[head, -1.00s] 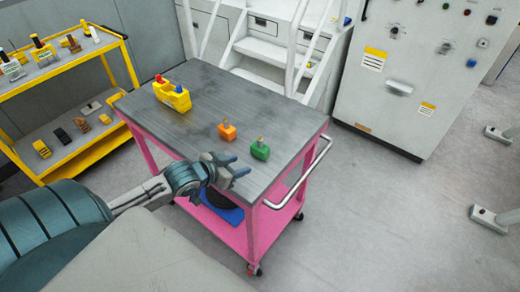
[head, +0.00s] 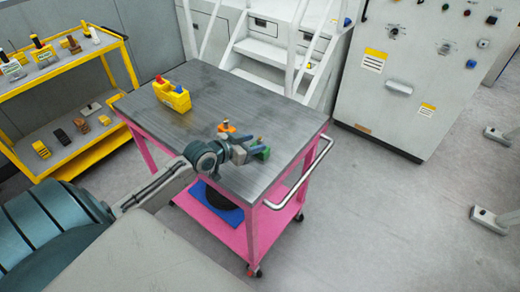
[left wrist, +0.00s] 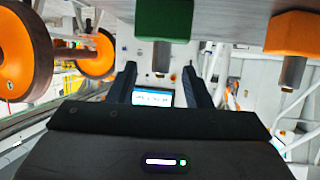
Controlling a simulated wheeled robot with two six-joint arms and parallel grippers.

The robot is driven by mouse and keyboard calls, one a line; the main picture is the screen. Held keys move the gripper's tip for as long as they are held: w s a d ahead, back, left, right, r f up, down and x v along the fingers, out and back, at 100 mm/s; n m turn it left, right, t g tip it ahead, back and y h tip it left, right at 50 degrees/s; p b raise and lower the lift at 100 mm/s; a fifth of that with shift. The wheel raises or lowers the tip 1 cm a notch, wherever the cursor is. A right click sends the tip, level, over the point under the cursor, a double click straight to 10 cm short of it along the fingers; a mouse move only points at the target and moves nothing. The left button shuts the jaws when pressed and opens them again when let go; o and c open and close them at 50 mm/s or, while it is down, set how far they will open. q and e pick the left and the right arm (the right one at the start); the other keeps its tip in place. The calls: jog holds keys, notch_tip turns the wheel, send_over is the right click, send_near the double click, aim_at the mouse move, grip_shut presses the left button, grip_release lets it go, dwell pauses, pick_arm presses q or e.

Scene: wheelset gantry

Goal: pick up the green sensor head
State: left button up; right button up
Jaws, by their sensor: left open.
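The green sensor head (head: 262,153) sits on the grey top of the pink cart (head: 215,110), near its right front edge. My left gripper (head: 260,147) is open at it, and its fingers partly hide the green block. In the left wrist view the picture is upside down; the green sensor head (left wrist: 163,18) hangs from the top with its metal stem between the lines of the two open fingers (left wrist: 159,85). Whether the fingers touch it I cannot tell. My right gripper is not in view.
An orange sensor head (head: 227,127) stands close beside, partly hidden by my gripper; it also shows in the left wrist view (left wrist: 295,33). A yellow holder (head: 172,96) stands farther back on the cart. The cart's handle (head: 312,178) is to the right.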

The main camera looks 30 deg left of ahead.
aim_at(258, 142)
pick_arm(q)
jog(key=x, duration=0.4)
jog(key=shift+f+p, duration=0.2)
jog(key=shift+p, duration=0.2)
jog(key=shift+a, duration=0.1)
grip_shut()
jog(key=shift+r, duration=0.1)
